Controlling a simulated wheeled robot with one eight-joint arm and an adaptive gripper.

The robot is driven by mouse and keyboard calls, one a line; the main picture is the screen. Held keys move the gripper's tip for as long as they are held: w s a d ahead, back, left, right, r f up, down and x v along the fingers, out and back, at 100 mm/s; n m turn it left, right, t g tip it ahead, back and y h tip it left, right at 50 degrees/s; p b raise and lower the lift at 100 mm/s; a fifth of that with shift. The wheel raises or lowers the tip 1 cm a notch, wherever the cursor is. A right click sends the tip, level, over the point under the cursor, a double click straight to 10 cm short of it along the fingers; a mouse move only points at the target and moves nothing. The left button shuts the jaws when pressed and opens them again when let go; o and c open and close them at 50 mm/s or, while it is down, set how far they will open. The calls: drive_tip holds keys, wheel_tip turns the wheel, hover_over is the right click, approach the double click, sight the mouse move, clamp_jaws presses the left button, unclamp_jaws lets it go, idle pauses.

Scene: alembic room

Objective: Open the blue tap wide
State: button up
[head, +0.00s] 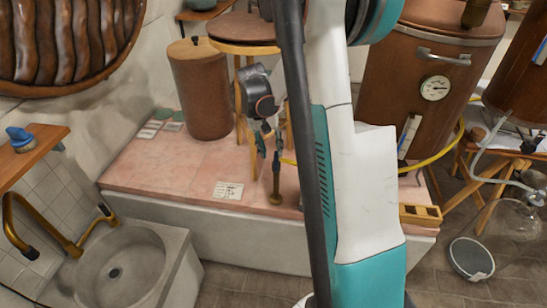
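A slim brass post (276,185) stands upright on the pink stone top, with a dark fitting at its upper end. A yellow hose (433,162) runs off to the right from beside it, partly behind my arm. A blue tap handle cannot be made out clearly there; small blue-green parts show around my fingers. My gripper (269,143) points down right at the top of the post. Its fingers look somewhat apart, but whether anything is between them is too small to tell.
The pink stone bench (165,172) bears a brown canister (202,90), a paper label (228,190) and a wooden stool. A copper vessel with a gauge (434,88) stands right. A sink (115,270) with a brass spout is lower left. A small blue object (20,138) sits on a shelf.

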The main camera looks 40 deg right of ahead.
drive_tip(key=shift+w+a+r, duration=0.15)
drive_tip(key=shift+r, duration=0.75)
drive_tip(key=shift+w+a+r, duration=0.1)
drive_tip(key=shift+r, duration=0.8)
drive_tip(key=shift+w+a+r, duration=0.15)
drive_tip(key=shift+r, duration=0.75)
drive_tip(key=a+r+n+t+h+p, duration=0.1)
drive_tip(key=a+r+n+t+p, duration=0.2)
drive_tip(key=r, duration=0.7)
drive_tip(key=a+r+n+t+h+p, duration=0.15)
drive_tip(key=a+r+n, duration=0.35)
drive_tip(key=r, duration=0.6)
drive_tip(key=s+a+f+t+y+b, duration=0.2)
drive_tip(key=s+a+f, duration=0.3)
drive_tip(key=s+a, duration=0.3)
drive_tip(key=s+a+f+t+y+b, duration=0.2)
drive_tip(key=s+a+f, duration=0.3)
drive_tip(key=s+a, duration=0.3)
drive_tip(key=shift+s+a+f, duration=0.25)
drive_tip(key=shift+s, duration=0.65)
